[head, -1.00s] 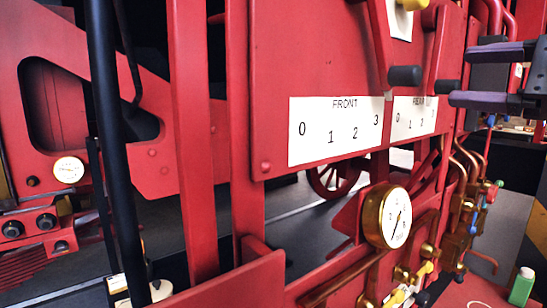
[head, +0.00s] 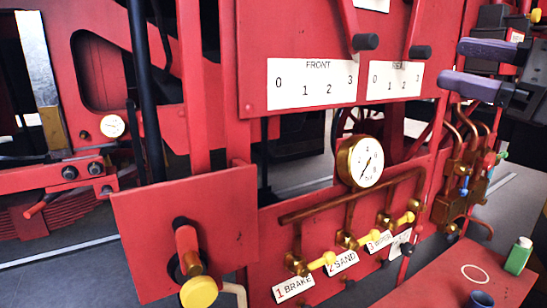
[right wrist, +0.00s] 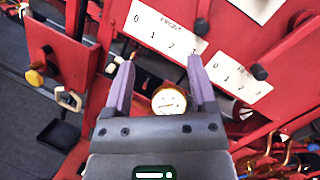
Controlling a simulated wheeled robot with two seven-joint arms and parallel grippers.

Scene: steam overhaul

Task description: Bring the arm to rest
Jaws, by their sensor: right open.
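My right gripper (head: 452,64) comes in from the right edge in the head view, with its two purple fingers apart and nothing between them. It hangs in the air to the right of the red panel (head: 300,30) with the FRONT scale plate (head: 312,84) and the second scale plate (head: 395,80). In the right wrist view the open fingers (right wrist: 158,75) point toward the panel, and the round gauge (right wrist: 168,101) shows between them, farther off. No contact with the panel is seen. My left gripper is not in view.
Two black-knobbed levers (head: 366,42) stick out near the scale plates. Below are a brass gauge (head: 361,161), several yellow-handled valves (head: 322,262) and a yellow knob (head: 198,291).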

